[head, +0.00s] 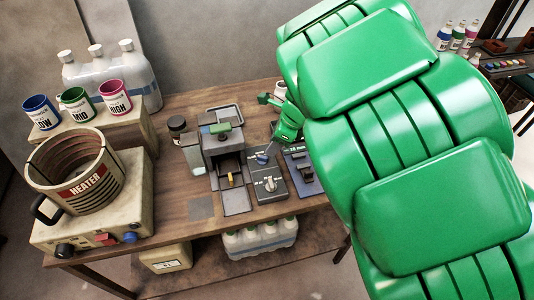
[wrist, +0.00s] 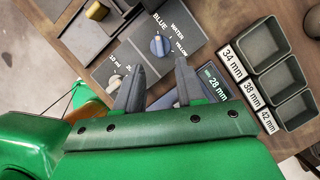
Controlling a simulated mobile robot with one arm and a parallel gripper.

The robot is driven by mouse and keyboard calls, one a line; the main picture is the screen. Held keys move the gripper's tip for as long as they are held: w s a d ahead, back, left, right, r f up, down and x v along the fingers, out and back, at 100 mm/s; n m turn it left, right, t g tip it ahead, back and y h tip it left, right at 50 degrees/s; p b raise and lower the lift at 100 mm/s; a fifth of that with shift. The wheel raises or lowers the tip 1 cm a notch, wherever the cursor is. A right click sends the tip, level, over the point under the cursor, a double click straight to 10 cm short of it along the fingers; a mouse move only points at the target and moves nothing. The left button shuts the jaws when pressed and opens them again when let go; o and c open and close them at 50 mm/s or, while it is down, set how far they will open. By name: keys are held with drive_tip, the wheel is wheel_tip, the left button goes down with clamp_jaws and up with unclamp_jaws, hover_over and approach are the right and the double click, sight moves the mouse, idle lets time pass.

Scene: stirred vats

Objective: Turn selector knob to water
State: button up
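The selector knob (wrist: 160,45) is a round blue knob with a pale mark, on a dark grey panel (wrist: 130,50) lettered BLUE, WATER and YELLOW. I cannot tell for certain which word it points at. In the head view the blue knob (head: 262,158) sits at the panel's far end. My gripper (wrist: 159,64) is open and empty. Its two grey fingers point at the panel, with the knob just ahead of the gap between them, apart from it as far as I can see. My green arm hides part of the bench in the head view.
A pale dial (head: 270,184) is on the same panel. A dispenser (head: 223,145) stands left of it. Grey bins (wrist: 262,46) marked in mm lie to the right in the wrist view. The heater pot (head: 75,175) and mugs (head: 77,102) stand farther left.

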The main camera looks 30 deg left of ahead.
sight(265, 157)
drive_tip(key=shift+x, duration=3)
clamp_jaws()
